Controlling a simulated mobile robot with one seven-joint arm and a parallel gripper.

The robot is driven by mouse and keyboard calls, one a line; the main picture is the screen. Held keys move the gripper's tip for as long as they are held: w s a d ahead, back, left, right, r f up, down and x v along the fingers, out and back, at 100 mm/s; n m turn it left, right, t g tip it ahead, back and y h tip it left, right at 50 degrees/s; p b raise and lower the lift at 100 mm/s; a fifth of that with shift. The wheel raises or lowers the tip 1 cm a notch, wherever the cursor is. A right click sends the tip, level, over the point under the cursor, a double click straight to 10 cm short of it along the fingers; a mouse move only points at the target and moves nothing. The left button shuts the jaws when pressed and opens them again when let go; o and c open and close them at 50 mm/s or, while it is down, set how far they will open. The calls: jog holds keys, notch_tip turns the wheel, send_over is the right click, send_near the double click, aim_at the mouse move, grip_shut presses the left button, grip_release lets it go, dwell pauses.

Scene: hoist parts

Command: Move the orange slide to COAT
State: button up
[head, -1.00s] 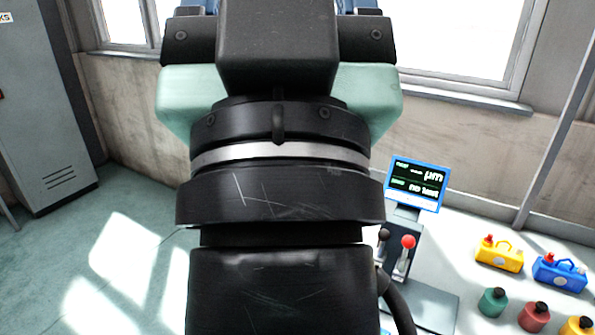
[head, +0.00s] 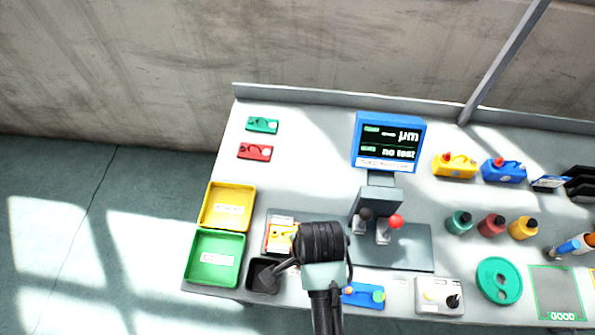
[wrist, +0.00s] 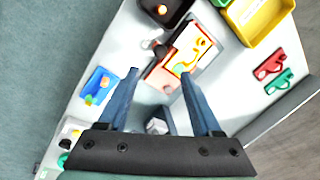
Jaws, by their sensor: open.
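The orange slide (head: 279,238) lies in a small pale-framed holder left of the test stand. It also shows in the wrist view (wrist: 187,56), bright orange with a yellow curved mark. My gripper (wrist: 160,76) is open and empty, its two blue fingers apart above the bench, with the slide just beyond the right fingertip. In the head view my wrist hides the fingers and the slide's right part. A yellow tray (head: 250,207) and a green tray (head: 190,270) stand to the left. Their labels are too small to read, so I cannot tell which is COAT.
A small black bin (head: 252,283) stands beside the green tray. Red (head: 254,152) and green (head: 262,125) slides lie at the back left; a blue slide (head: 354,293) lies at the front. The test stand (head: 420,248) with screen and red-knobbed lever is close on the right.

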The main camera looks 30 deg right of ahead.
jog(key=f, duration=0.3)
jog(key=w+f, duration=0.1)
jog(key=f, duration=0.3)
jog(key=w+f, duration=0.1)
jog(key=f, duration=0.3)
jog(key=shift+w+f, duration=0.1)
jog(key=shift+f, duration=0.1)
grip_shut()
dwell(1.1)
